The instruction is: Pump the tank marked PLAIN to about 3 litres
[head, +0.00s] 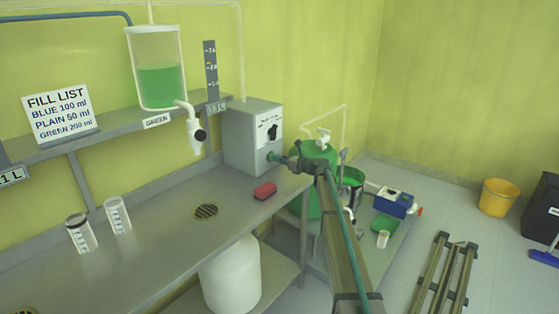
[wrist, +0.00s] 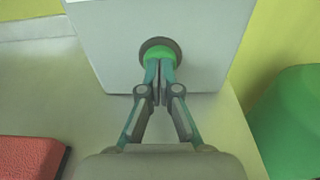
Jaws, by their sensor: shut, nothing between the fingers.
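A grey control box (head: 252,140) stands at the right end of the bench, with a dark selector knob (head: 273,131) on its front; the lettering above the knob is too small to read. Below the knob, my gripper (head: 276,158) points at the box face. In the wrist view the closed fingertips (wrist: 160,66) overlap the lower part of a green button (wrist: 159,50) in a dark ring. I cannot tell whether the button is pressed in. The tank labelled GREEN (head: 158,65) hangs above, partly filled with green liquid. No tank marked PLAIN shows.
A FILL LIST sign (head: 58,114) stands on the shelf. Two graduated beakers (head: 117,215) and a red block (head: 265,191) are on the bench, with a drain (head: 206,211) between. A green drum (head: 308,190) stands right of the box; a yellow bucket (head: 498,197) is on the floor.

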